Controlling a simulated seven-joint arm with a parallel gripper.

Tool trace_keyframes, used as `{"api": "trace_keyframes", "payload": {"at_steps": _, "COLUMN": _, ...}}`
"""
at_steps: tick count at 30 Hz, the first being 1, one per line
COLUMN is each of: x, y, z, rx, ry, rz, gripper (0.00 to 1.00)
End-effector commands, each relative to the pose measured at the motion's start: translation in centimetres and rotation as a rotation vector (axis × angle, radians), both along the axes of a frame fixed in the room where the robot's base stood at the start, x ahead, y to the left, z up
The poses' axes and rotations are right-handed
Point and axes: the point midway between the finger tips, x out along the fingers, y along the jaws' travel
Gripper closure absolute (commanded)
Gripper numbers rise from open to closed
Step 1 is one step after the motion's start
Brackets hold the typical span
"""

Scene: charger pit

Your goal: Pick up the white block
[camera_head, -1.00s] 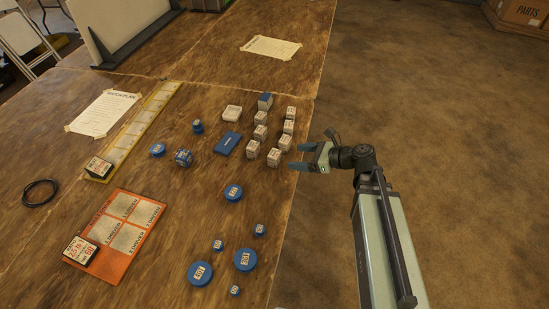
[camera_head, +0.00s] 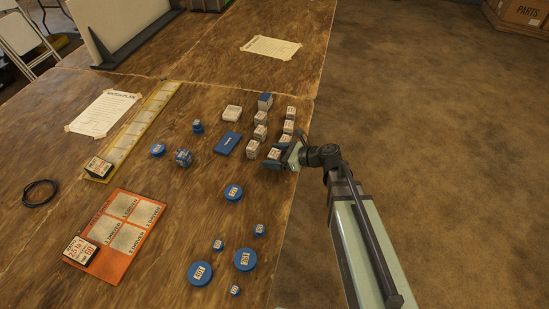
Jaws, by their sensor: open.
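Several small white blocks with printed labels stand in two short rows near the table's right edge. My gripper (camera_head: 274,156) is open at the near end of these rows. Its dark blue fingers lie on either side of the nearest white block (camera_head: 273,154), which is partly hidden; whether they touch it I cannot tell. Other white blocks stand just beyond, one to the left (camera_head: 253,149) and one further back (camera_head: 288,127). A wider, flat white block (camera_head: 232,112) lies at the back left of the rows.
A flat blue block (camera_head: 228,142) and a blue-topped block (camera_head: 265,101) stand close to the rows. Blue discs (camera_head: 233,192) and small blue weights lie nearer. An orange board (camera_head: 113,257) and a yellow strip (camera_head: 160,98) lie left.

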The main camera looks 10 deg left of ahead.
Motion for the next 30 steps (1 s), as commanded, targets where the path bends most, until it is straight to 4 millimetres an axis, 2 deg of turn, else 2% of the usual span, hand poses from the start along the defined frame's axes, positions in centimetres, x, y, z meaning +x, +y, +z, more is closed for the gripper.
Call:
{"api": "trace_keyframes", "payload": {"at_steps": 4, "x": 0.3, "y": 1.6, "z": -0.7, "rx": 0.0, "ry": 0.0, "rz": 0.001, "gripper": 0.21}}
{"api": "trace_keyframes", "payload": {"at_steps": 12, "x": 0.2, "y": 1.8, "z": -0.8, "rx": 0.0, "ry": 0.0, "rz": 0.0, "gripper": 0.22}}
{"api": "trace_keyframes", "payload": {"at_steps": 27, "x": 0.2, "y": 1.8, "z": -0.8, "rx": 0.0, "ry": 0.0, "rz": 0.0, "gripper": 0.7}}
{"api": "trace_keyframes", "payload": {"at_steps": 30, "x": 0.2, "y": 1.8, "z": -0.8, "rx": 0.001, "ry": 0.0, "rz": 0.0, "gripper": 0.77}}
